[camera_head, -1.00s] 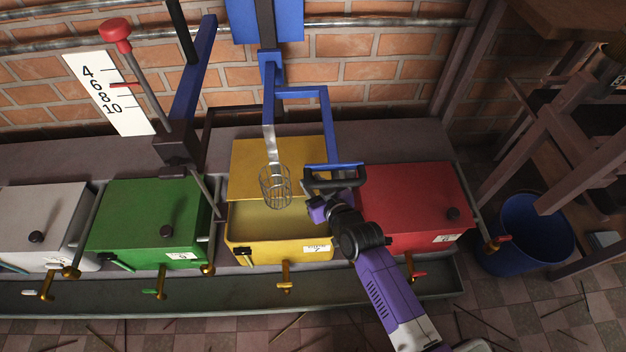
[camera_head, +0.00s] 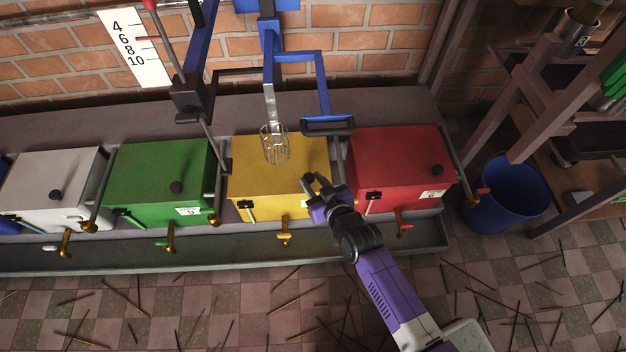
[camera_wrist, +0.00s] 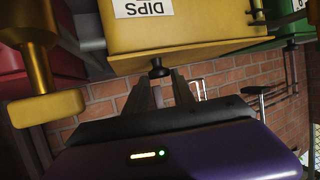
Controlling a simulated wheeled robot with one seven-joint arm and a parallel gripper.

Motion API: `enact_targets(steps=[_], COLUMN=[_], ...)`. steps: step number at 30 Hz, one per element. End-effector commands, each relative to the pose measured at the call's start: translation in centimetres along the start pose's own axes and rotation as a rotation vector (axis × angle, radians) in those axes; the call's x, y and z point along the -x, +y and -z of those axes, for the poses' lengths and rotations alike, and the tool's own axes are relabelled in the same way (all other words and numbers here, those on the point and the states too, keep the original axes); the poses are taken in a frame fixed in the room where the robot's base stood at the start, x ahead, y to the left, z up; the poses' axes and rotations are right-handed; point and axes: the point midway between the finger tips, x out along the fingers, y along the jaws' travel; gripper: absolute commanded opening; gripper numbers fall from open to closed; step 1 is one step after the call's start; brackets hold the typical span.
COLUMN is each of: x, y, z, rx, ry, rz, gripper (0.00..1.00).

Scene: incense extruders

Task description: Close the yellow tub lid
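The yellow tub (camera_head: 268,207) stands between the green and red tubs. Its yellow lid (camera_head: 290,160) lies down over the top, and the inside is out of sight. My gripper (camera_head: 317,181) is at the lid's front right corner. In the wrist view, the picture is upside down: the tub's front (camera_wrist: 195,22) with a DIPS label is above, and a black lid knob (camera_wrist: 159,68) is at the tips of my gripper (camera_wrist: 160,78). The fingers are apart with brick visible between them. Whether they touch the knob is unclear.
A wire basket (camera_head: 274,145) hangs from a blue frame (camera_head: 318,85) above the lid. The green tub (camera_head: 160,170) and red tub (camera_head: 400,160) flank the yellow one. A trough (camera_head: 130,250) runs in front. A blue bin (camera_head: 508,190) stands right; sticks litter the floor.

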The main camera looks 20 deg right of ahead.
Motion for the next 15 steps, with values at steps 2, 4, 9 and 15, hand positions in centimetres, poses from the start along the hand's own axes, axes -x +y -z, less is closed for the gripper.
enact_targets(steps=[2, 4, 9, 15], x=[0.22, 0.22, 0.16, 0.21], y=[-0.26, -0.29, -0.22, -0.17], z=[-0.35, -0.38, -0.27, -0.21], rx=[0.002, 0.002, 0.001, 0.0], ry=[-0.006, -0.007, -0.005, -0.005], rz=[0.004, 0.005, 0.004, 0.003], gripper=[0.0, 0.42, 0.52, 0.52])
